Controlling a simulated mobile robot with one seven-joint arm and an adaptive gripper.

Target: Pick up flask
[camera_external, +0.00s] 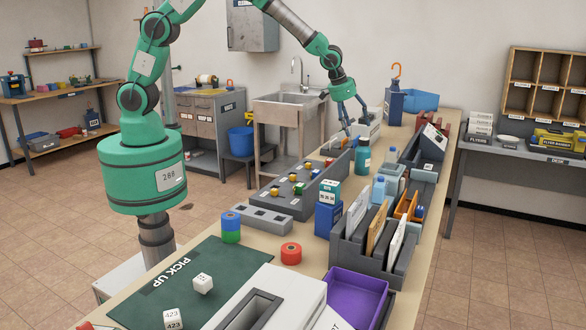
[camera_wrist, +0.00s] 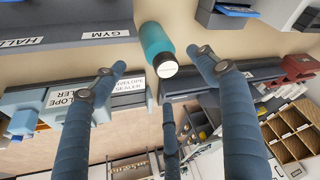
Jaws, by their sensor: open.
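The teal flask (camera_external: 362,156) with a dark cap stands upright on the long table, at the far half of it. In the wrist view the flask (camera_wrist: 156,46) shows at the top middle, its dark cap with a pale top towards the camera. My gripper (camera_external: 356,118) is open and empty, just above and slightly left of the flask in the external view. In the wrist view its blue fingers (camera_wrist: 152,72) are spread, with the flask between the two outer tips and a third finger below. I cannot tell the exact gap to the flask.
A grey tray with small coloured pieces (camera_external: 297,190) lies left of the flask. Grey bins (camera_external: 432,148) and blue bottles (camera_external: 378,187) stand to its right and front. A grey file holder (camera_external: 352,253) and purple bin (camera_external: 356,291) are nearer. A sink (camera_external: 290,105) stands behind.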

